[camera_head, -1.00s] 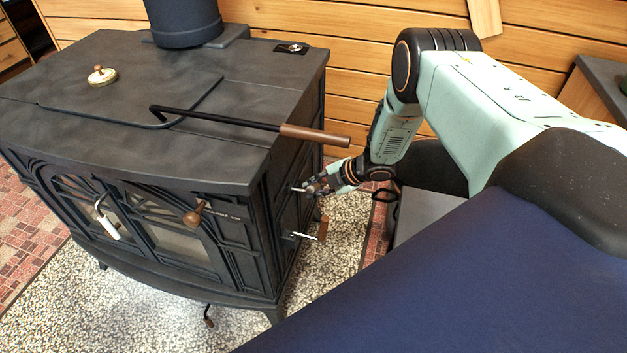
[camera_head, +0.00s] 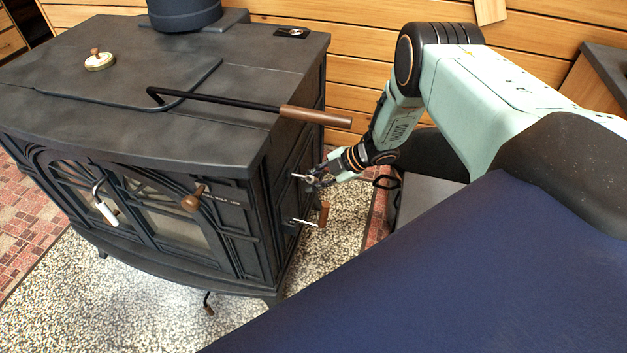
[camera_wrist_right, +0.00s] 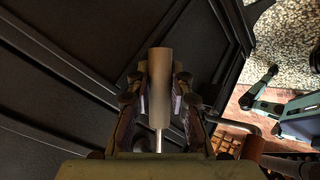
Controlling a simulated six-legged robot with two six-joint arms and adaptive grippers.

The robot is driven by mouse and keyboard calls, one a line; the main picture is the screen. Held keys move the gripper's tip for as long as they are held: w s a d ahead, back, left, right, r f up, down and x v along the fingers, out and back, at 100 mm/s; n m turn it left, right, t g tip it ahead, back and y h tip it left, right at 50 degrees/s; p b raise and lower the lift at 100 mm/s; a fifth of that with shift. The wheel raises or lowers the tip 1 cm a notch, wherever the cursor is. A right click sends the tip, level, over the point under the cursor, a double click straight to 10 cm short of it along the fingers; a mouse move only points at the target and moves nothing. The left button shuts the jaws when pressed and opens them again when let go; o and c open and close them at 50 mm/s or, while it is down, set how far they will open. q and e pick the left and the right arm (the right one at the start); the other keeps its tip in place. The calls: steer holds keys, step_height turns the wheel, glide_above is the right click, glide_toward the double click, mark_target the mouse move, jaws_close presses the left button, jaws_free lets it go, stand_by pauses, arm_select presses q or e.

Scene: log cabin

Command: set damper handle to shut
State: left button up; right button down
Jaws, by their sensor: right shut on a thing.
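The black stove (camera_head: 100,95) has a handle with a thin metal rod on its right side; I take this for the damper handle. My right gripper (camera_head: 313,180) is at this handle in the head view. In the right wrist view, the gripper (camera_wrist_right: 160,95) is shut on the handle's pale cylindrical grip (camera_wrist_right: 160,72), with the metal rod running below it between the fingers. In the head view the fingers hide most of this handle, so its exact setting is hard to tell. My left gripper is not in view.
Just below is another side handle with a brown wooden grip (camera_head: 323,213). A long wooden-ended rod (camera_head: 310,116) sticks out over the stove top's right edge, above my gripper. A log wall (camera_head: 345,60) stands behind. Speckled floor (camera_head: 330,240) lies open beside the stove.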

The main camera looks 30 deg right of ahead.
steer(key=c, duration=1.2)
jaws_free()
steer(key=shift+s+a, duration=0.1)
steer(key=shift+v, duration=6)
